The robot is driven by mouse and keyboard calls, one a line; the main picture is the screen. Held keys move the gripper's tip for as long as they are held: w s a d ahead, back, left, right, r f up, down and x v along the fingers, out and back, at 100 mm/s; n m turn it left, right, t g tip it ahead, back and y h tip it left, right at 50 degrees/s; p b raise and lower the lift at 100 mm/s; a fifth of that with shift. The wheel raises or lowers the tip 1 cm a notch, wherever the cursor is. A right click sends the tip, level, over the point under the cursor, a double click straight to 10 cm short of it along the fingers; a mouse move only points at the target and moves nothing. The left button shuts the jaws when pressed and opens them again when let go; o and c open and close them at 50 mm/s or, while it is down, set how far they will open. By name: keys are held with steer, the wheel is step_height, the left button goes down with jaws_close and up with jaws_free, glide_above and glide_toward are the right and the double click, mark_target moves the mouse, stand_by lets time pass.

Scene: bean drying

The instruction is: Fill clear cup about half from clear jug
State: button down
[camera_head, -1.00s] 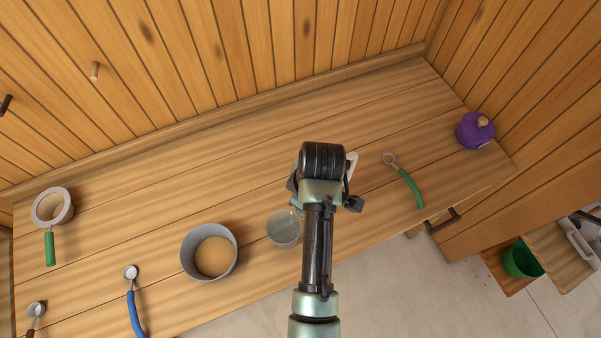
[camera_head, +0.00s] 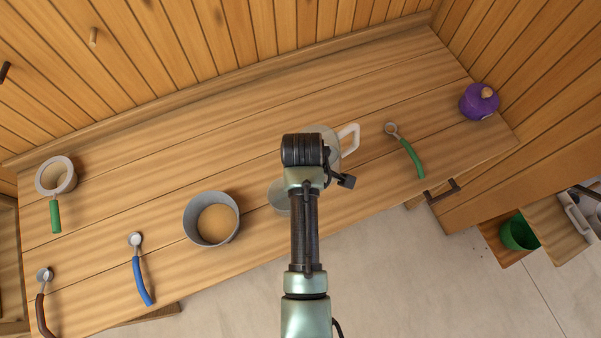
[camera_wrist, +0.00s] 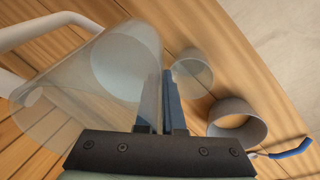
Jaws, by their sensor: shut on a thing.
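The clear jug (camera_wrist: 75,95) with a white handle fills the left of the wrist view. My gripper (camera_wrist: 166,88) is shut on its near wall. In the head view, the jug's handle (camera_head: 349,138) and part of its body show beyond my wrist, which hides the fingers. The clear cup (camera_wrist: 194,74) stands on the counter just beyond the fingertips. In the head view the cup (camera_head: 279,197) is partly behind my arm, and the jug is up and right of it. I cannot tell the jug's exact tilt or the contents of either vessel.
A grey pot (camera_head: 189,221) with tan contents stands left of the cup. A blue-handled tool (camera_head: 141,277) lies further left and a green-handled one (camera_head: 412,160) lies right of the jug. A purple pot (camera_head: 478,102) stands at the right end. The counter (camera_head: 230,130) behind is clear.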

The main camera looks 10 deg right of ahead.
steer(key=shift+w+r, duration=0.1)
steer(key=shift+d+f+h+b, duration=0.2)
steer(key=shift+f+h+b, duration=0.1)
steer(key=shift+f+b, duration=0.6)
steer(key=shift+w+d+f+h, duration=0.1)
steer(key=shift+w+f+h, duration=0.05)
steer(key=shift+f+h, duration=0.15)
steer(key=f+b, duration=0.2)
steer(key=f+h+b, duration=0.1)
steer(key=shift+d+f+t, duration=0.15)
steer(key=shift+d+t, duration=0.1)
steer(key=shift+t, duration=0.15)
steer(key=shift+w, duration=0.1)
